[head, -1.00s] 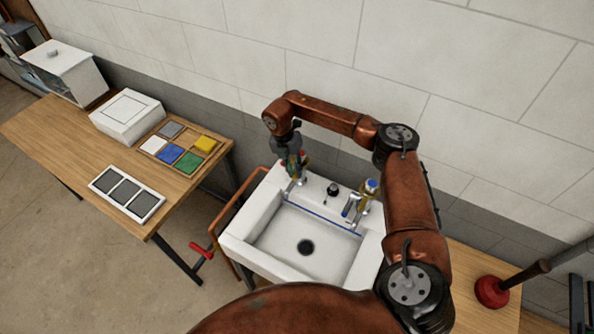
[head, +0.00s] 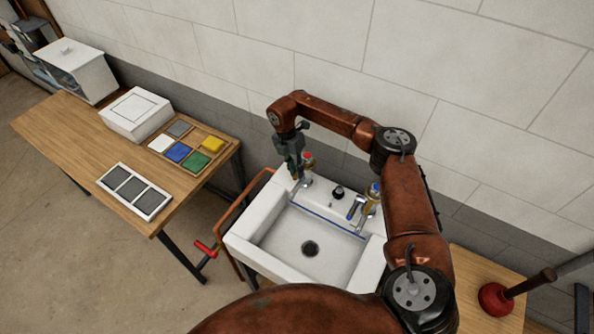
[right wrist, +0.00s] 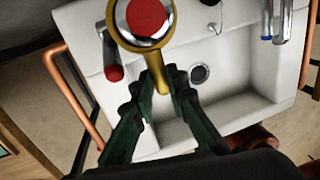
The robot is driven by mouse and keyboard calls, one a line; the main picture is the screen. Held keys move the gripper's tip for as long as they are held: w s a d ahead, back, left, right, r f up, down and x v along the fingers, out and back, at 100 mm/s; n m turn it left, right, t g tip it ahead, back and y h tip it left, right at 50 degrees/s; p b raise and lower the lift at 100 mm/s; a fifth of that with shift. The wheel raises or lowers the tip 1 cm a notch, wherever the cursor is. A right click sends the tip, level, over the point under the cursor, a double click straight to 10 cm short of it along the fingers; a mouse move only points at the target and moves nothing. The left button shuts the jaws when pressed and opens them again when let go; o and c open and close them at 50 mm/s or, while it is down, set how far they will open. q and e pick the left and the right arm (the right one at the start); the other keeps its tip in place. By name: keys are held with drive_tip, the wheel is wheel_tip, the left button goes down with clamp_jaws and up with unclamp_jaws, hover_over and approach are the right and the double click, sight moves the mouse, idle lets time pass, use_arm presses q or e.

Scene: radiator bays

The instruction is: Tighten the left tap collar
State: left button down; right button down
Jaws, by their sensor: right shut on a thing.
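The left tap (head: 308,158) has a red cap and stands at the back left of the white sink (head: 262,262). The right wrist view shows its red cap (right wrist: 146,17) from above. A brass collar (right wrist: 155,65) rings this tap, and its tab points towards my gripper. My right gripper (right wrist: 163,86) is shut on the collar's tab, with a dark green finger on each side. In the head view my right gripper (head: 295,174) is beside the tap, on its left. How tight the collar sits cannot be seen. My left gripper is not in view.
The blue-capped right tap (head: 373,192) and a black knob (head: 338,192) stand along the sink's back. A copper-coloured rail (head: 236,214) runs along the sink's left side. A wooden table (head: 72,140) stands left. A red plunger (head: 494,299) stands on the right. The basin is empty.

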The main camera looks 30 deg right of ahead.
drive_tip(key=shift+w+r, duration=0.15)
drive_tip(key=c, duration=1.9)
unclamp_jaws()
drive_tip(key=r, duration=0.4)
drive_tip(key=w+r, duration=0.1)
drive_tip(key=r, duration=0.2)
drive_tip(key=w+a+r, duration=0.1)
drive_tip(key=r, duration=0.3)
drive_tip(key=shift+a+r, duration=0.1)
drive_tip(key=shift+r, duration=0.2)
